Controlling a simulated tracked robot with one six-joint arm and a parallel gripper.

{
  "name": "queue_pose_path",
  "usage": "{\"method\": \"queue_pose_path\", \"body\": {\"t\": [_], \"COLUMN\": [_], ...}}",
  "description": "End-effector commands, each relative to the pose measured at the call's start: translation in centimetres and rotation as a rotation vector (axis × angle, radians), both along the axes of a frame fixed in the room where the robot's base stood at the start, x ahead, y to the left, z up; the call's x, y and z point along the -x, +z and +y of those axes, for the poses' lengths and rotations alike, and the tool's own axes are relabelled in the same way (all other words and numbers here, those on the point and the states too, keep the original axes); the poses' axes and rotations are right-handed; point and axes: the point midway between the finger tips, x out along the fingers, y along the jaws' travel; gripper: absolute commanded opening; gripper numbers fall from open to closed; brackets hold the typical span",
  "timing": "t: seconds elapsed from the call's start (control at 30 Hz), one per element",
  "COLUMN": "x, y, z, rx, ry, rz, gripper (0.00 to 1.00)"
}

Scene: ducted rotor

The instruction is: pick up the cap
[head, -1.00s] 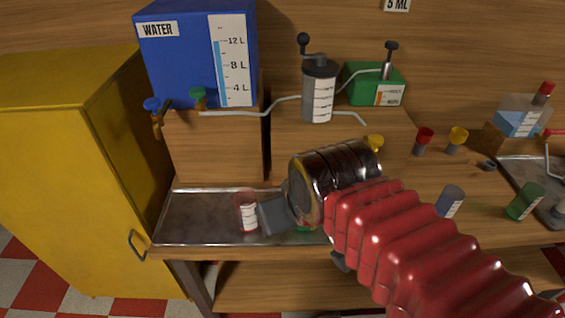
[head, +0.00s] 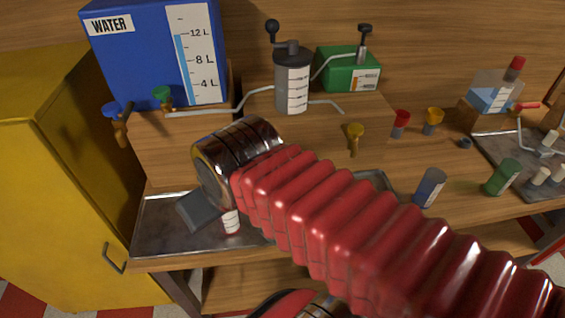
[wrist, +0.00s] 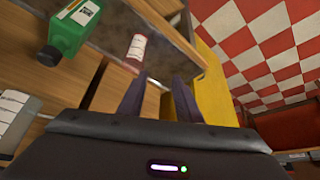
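I cannot tell for certain which piece is the cap. A small dark ring-like piece (head: 465,143) lies on the bench at the right, near a red-topped piece (head: 401,122) and a yellow-topped piece (head: 434,121). A labelled red vial (wrist: 137,48) stands on the metal tray; part of it shows in the head view (head: 231,222), with its top hidden by my arm. My gripper (head: 196,210) is over the tray, left of the vial. In the wrist view its two fingers (wrist: 160,92) are apart with nothing between them.
A green bottle (wrist: 64,33) with a dark top shows in the wrist view. The blue water tank (head: 145,55), grey grinder (head: 292,80) and green box (head: 347,70) stand behind. A yellow cabinet (head: 50,190) is at the left. Part of the tray (head: 155,225) is bare.

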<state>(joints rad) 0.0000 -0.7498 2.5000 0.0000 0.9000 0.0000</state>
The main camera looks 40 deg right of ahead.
Motion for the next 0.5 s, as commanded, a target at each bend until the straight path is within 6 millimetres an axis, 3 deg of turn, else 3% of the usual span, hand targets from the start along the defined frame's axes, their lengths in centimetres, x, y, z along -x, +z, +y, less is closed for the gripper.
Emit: {"method": "queue_pose_path", "body": {"t": [0.23, 0.5], "x": [0.0, -0.56], "y": [0.01, 0.74], "z": [0.0, -0.99], "rx": [0.0, -0.004], "ry": [0.0, -0.041], "rz": [0.0, 0.026], "gripper": [0.32, 0.51]}}
